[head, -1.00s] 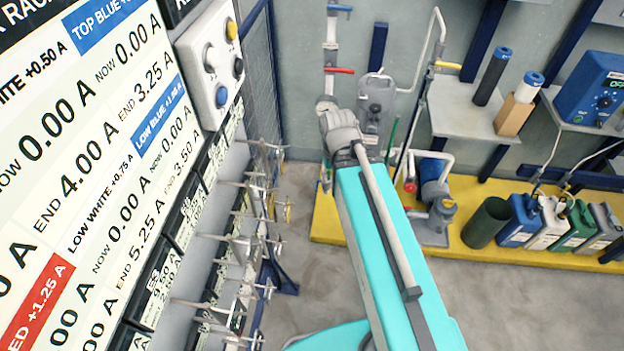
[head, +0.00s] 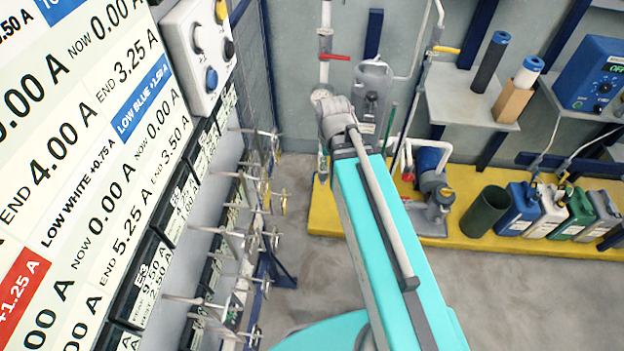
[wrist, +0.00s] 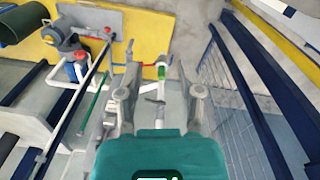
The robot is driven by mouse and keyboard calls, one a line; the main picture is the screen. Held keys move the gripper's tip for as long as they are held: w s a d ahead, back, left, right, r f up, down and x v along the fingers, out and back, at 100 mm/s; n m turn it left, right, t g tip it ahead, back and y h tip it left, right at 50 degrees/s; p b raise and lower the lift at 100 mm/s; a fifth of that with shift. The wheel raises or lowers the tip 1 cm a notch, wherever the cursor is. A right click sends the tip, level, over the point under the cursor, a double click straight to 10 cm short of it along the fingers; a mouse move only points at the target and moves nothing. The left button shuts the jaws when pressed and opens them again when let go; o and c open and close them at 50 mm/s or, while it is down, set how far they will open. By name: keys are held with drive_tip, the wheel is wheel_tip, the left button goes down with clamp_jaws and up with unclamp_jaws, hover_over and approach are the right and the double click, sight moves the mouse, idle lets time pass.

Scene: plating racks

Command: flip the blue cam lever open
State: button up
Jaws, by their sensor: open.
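I cannot make out a blue cam lever in either current view. In the head view, a white vertical pipe (head: 325,42) on the back wall carries a red lever (head: 334,58), and the pipe's upper part is cut off by the top edge. My gripper shows in the wrist view (wrist: 157,68), open and empty, with its fingers spread. Between and beyond the fingers is a white pipe with a green and a red part (wrist: 161,70). In the head view my wrist hides the fingers.
A yellow floor platform (head: 460,205) carries a blue pump (head: 431,172), a dark green bin (head: 487,212) and several jugs. A yellow lever (head: 442,50) is right of my arm. Plating racks and displays line the left. Dark blue rails (wrist: 252,88) run right in the wrist view.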

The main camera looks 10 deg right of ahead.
drive_tip(key=w+a+f+m+h+b, duration=0.1)
drive_tip(key=w+f+m+h+b, duration=0.15)
drive_tip(key=w+f+b, duration=0.4)
drive_tip(key=w+f+m+h+b, duration=0.1)
drive_tip(key=w+f+m+b, duration=0.3)
drive_tip(key=f+b, duration=0.6)
drive_tip(key=m+h+b, duration=0.5)
drive_tip(key=m+b, duration=0.7)
drive_tip(key=b, duration=0.7)
approach(314, 175)
drive_tip(key=w+a+r, duration=0.1)
drive_tip(key=a+r, duration=0.1)
drive_tip(key=a, duration=0.1)
drive_tip(key=shift+w+d+f+g, duration=0.15)
drive_tip(key=shift+w+g, duration=0.05)
drive_tip(key=shift+g, duration=0.2)
drive_tip(key=shift+b+x, duration=4.7)
drive_tip(key=shift+x, duration=2.2)
drive_tip(key=shift+c, duration=0.2)
